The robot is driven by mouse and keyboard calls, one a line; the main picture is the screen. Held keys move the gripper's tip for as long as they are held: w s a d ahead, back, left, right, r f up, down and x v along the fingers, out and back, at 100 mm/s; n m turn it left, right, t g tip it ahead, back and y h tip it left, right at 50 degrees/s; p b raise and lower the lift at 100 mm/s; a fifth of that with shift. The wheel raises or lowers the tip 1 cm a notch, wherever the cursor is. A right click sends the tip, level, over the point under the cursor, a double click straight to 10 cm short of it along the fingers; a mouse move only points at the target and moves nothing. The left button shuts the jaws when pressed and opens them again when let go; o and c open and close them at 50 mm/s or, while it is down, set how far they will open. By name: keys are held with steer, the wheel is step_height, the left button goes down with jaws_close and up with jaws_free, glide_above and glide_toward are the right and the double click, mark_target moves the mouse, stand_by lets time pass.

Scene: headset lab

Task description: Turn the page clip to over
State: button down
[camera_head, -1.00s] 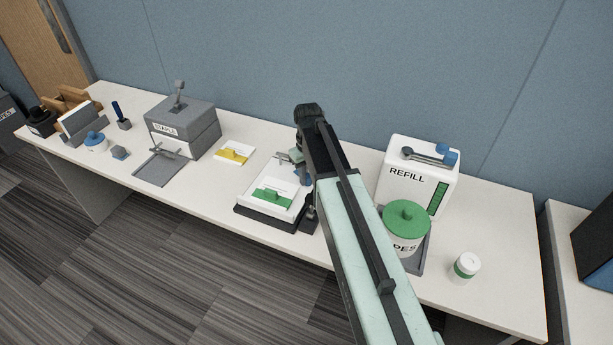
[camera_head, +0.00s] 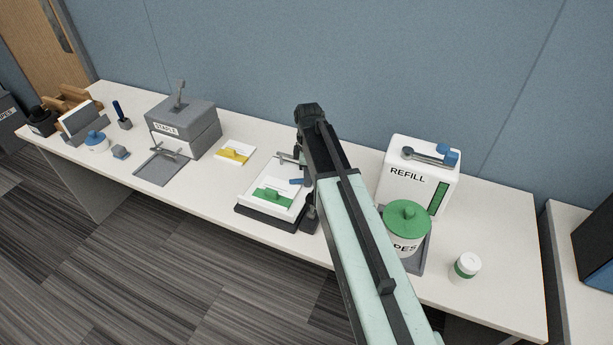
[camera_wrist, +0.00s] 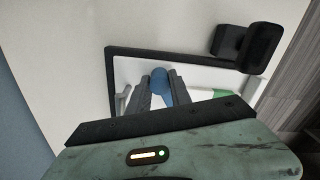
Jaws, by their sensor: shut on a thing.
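The page clip shows as a blue handle (camera_wrist: 160,90) between my fingers in the wrist view. In the head view its blue part (camera_head: 297,181) sticks out to the left of my arm, over the right side of the dark-edged board (camera_head: 262,217). White paper with a green tab (camera_head: 272,197) lies on that board. My gripper (camera_wrist: 161,80) is shut on the blue handle. In the head view my arm mostly hides the gripper and the clip's base.
A grey stapler box (camera_head: 182,118) and a yellow-tabbed pad (camera_head: 235,152) stand to the left. A white refill box (camera_head: 412,172), a green-lidded jar (camera_head: 407,218) and a small white cup (camera_head: 467,265) stand to the right. A black block (camera_wrist: 247,45) shows near the board in the wrist view.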

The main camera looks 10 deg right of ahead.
steer(key=shift+w+n, duration=0.1)
steer(key=shift+n, duration=1.9)
steer(key=c, duration=1.2)
jaws_free()
steer(key=shift+o, duration=0.2)
steer(key=shift+r, duration=0.1)
steer(key=shift+r+p, duration=0.3)
steer(key=shift+p, duration=0.15)
step_height(320, 180, up, 7)
steer(key=p, duration=0.7)
steer(key=shift+r, duration=0.15)
